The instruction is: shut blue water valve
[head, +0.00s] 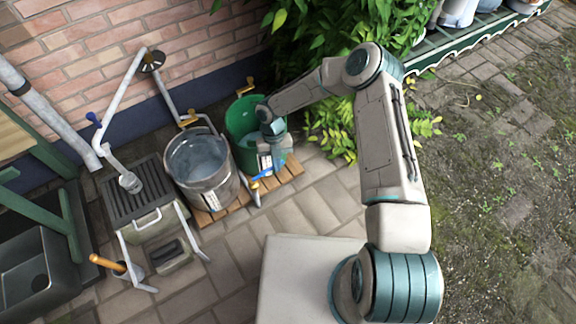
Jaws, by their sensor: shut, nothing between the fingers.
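A small blue valve handle (94,118) sits on a pale pipe in front of the brick wall, at the left in the head view. My gripper (262,174) is well to the right of it, low beside the green bucket (240,118), pointing down. It is shut with nothing held. Bright blue parts show around my gripper's end; I cannot tell whether they belong to it or to something behind it. The fingertips are small and partly hidden.
A metal bucket (199,168) of water stands on wooden slats (209,216) between the pipe and my gripper. A grey grated stand (137,196) is below the blue handle. A dark sink (39,277) lies at the left.

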